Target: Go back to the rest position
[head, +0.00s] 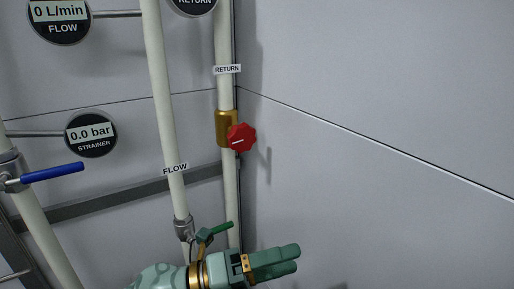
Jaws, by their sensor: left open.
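My left gripper (286,259) is at the bottom middle, its two green fingers pointing right with a narrow gap between them. It is open and nothing shows between the fingers. The arm comes in from the lower left. The gripper is in front of the lower ends of the flow pipe (163,90) and the return pipe (223,60) and hides part of them. A small valve with a green handle (222,229) shows just above the gripper's wrist. I cannot tell whether they touch. My right gripper is not in view.
A red knob (241,137) sits on a brass valve (225,127) on the return pipe. A blue lever (52,173) sticks out at the left. Gauges reading 0 L/min (59,15) and 0.0 bar (91,134) are at the left. The grey wall (390,110) at the right is bare.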

